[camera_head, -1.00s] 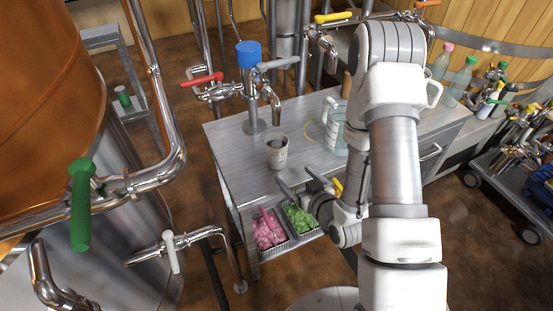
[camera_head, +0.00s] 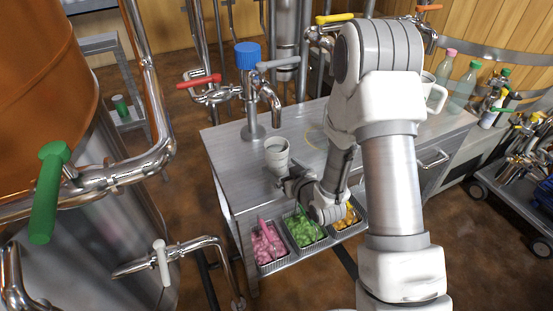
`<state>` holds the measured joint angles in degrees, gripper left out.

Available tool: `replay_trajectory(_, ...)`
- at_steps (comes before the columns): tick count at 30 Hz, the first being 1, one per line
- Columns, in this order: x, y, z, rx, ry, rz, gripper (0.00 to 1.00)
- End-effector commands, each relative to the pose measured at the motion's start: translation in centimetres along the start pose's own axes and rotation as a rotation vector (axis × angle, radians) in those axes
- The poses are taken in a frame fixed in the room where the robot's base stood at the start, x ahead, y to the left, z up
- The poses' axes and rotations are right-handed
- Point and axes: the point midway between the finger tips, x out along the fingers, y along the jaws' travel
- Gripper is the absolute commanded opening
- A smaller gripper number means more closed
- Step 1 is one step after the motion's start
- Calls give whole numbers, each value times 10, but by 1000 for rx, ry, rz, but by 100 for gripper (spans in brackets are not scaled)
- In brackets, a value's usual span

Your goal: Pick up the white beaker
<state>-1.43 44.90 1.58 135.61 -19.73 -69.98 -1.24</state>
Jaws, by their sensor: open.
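The white beaker (camera_head: 277,153) stands upright on the metal table (camera_head: 230,165), near its front left part and in front of the tap. Its mouth faces up and looks pale inside. My gripper (camera_head: 285,184) is just below and to the right of the beaker in the picture, low at the table's front edge. Its jaws are open, with the fingers pointing toward the beaker's base. I cannot tell whether a finger touches the beaker. My arm hides much of the table to the right.
A metal tap with a blue cap (camera_head: 248,56) stands behind the beaker. Bins of pink (camera_head: 266,244), green (camera_head: 305,228) and orange (camera_head: 346,215) pieces sit below the table's front. A white mug (camera_head: 433,97) stands at the right. The table's left side is clear.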

Motion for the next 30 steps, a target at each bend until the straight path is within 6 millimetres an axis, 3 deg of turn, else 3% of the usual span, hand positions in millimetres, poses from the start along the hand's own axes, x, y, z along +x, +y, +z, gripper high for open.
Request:
replay_trajectory(7,36,1,-7,-2,3,0,100)
replay_trajectory(17,42,1,-8,-2,1,0,100)
replay_trajectory(30,42,1,-7,-2,1,0,21)
